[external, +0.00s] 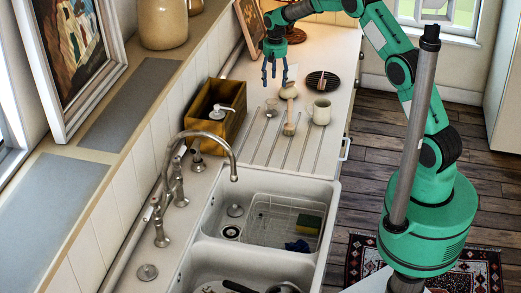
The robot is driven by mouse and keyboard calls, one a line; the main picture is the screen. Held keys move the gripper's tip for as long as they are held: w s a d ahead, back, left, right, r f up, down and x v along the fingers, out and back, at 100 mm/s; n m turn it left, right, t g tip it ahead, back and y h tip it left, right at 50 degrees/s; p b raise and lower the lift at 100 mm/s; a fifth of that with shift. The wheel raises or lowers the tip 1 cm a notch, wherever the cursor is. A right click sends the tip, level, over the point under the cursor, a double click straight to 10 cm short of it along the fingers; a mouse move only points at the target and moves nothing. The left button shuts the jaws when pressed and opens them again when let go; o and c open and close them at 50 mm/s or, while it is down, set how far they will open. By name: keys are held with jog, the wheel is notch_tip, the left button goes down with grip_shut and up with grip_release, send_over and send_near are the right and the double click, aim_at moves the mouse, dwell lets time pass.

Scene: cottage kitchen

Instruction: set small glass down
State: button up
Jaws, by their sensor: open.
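What looks like the small glass (271,105) stands on the counter at the upper end of the grooved drainboard (263,145). It is small and pale in this view, so its details are hard to make out. My gripper (274,83) is open, with its fingers pointing down, above and slightly behind the glass in the picture. I see nothing held between the fingers. The exact gap between fingers and glass cannot be told from this one view.
A wooden box (213,112) stands left of the glass. The double sink (262,215) with a curved faucet (205,134) lies nearer the camera. The lower drainboard is clear.

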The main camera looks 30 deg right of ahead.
jog(key=s+d+r+t, duration=0.1)
jog(key=s+d+r, duration=0.2)
jog(key=s+r, duration=1)
jog(key=s+d+r+t, duration=0.25)
jog(key=s+r, duration=0.75)
jog(key=r, duration=0.5)
jog(key=s+d+r+t, duration=0.1)
jog(key=s, duration=1.5)
jog(key=s+d+r+t, duration=0.1)
jog(key=s+d, duration=0.1)
jog(key=s, duration=1.4)
jog(key=shift+s+d, duration=0.2)
jog(key=shift+d, duration=0.1)
notch_tip(320, 180, down, 9)
jog(key=b, duration=0.9)
